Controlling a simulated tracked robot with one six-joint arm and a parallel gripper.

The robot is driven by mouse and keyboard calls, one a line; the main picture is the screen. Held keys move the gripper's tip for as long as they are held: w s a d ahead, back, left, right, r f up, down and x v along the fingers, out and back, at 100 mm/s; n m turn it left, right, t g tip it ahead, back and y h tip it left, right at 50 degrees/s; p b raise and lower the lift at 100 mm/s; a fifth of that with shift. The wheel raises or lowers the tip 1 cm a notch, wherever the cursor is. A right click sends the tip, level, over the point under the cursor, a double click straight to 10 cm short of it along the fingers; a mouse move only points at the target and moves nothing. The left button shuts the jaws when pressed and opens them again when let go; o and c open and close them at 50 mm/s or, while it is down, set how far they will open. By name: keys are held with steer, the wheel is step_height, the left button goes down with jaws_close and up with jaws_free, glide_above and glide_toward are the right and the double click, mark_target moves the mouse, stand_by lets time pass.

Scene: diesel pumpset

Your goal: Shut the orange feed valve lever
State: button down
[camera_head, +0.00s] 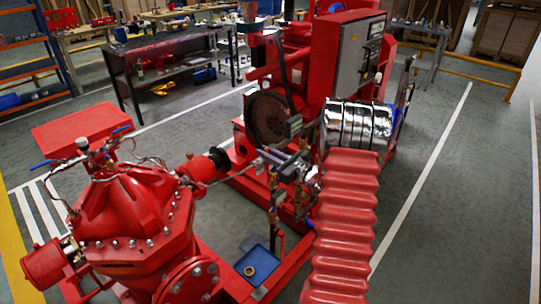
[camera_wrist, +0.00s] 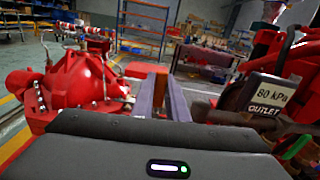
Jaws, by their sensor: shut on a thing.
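My gripper (camera_wrist: 161,88) reaches forward in the wrist view, its two grey fingers close together. A narrow brownish-orange strip (camera_wrist: 160,92) shows between them. It looks like the orange feed valve lever, held edge-on, but most of it is hidden by the fingers and the dark gripper body. In the head view the valve area around the thin pipework (camera_head: 276,195) is cluttered and small. I cannot make out the lever's angle there.
A label reading 80 kPa OUTLET (camera_wrist: 270,94) stands close on the right of my gripper. A red pump casing (camera_head: 135,215) is to the left. A blue tray (camera_head: 257,264) lies below the pipework. A workbench (camera_head: 170,48) stands behind.

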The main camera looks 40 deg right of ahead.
steer(key=shift+s+d+f, duration=0.1)
steer(key=shift+s+f, duration=0.05)
steer(key=shift+f, duration=0.2)
steer(key=c, duration=2.1)
jaws_free()
steer(key=o, duration=0.4)
steer(key=shift+r, duration=0.2)
steer(key=shift+c, duration=0.2)
steer(key=s+d, duration=0.2)
steer(key=s, duration=1.1)
steer(key=shift+s+d, duration=0.2)
steer(key=shift+s, duration=0.05)
steer(key=shift+f, duration=0.1)
